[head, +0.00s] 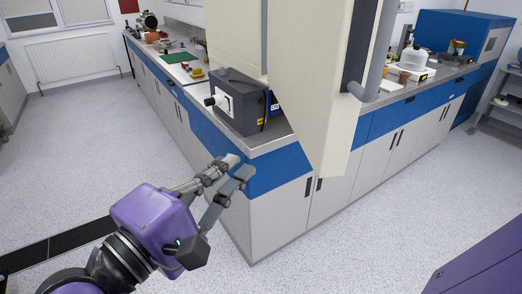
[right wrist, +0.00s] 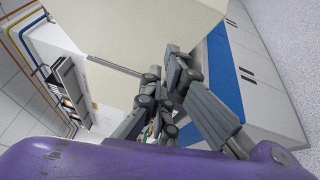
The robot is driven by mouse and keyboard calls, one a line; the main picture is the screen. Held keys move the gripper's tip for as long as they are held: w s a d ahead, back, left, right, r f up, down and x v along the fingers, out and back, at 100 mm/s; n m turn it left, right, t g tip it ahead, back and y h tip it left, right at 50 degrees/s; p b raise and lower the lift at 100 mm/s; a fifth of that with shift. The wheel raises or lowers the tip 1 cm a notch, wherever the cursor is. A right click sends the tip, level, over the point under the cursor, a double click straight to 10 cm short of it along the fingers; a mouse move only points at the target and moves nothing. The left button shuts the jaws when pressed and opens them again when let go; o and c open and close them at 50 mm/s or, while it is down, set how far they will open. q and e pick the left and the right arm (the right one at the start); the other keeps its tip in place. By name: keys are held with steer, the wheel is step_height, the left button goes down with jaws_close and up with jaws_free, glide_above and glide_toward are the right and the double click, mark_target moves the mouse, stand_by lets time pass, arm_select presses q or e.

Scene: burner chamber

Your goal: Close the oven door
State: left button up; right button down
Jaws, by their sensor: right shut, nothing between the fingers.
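A large cream panel (head: 305,80) with a grey bar handle (head: 372,50) on its right edge fills the top middle of the head view. It looks like the oven door, seen close up, standing out over the counter corner. The oven body behind it cannot be made out. A broad cream surface (right wrist: 130,50) also shows in the right wrist view, above the fingers. My right gripper (head: 237,167) is shut and empty, to the lower left of the panel in the head view, in front of the blue drawer band. My left gripper is not in view.
The counter (head: 262,140) has a corner behind my right gripper. A dark grey box-shaped device (head: 240,100) stands on it. A white container (head: 424,58) and a blue machine (head: 455,35) stand to the right. The speckled floor (head: 75,130) is clear on the left.

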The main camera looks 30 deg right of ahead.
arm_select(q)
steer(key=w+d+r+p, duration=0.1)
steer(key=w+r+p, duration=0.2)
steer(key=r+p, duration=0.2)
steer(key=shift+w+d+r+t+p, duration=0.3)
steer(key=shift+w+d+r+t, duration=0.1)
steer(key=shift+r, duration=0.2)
arm_select(e)
steer(key=w+d+f+m, duration=0.1)
steer(key=w+d+m, duration=0.1)
steer(key=d, duration=1.2)
steer(key=shift+w+f+g, duration=0.25)
steer(key=shift+f+g, duration=0.05)
steer(key=shift+g, duration=0.1)
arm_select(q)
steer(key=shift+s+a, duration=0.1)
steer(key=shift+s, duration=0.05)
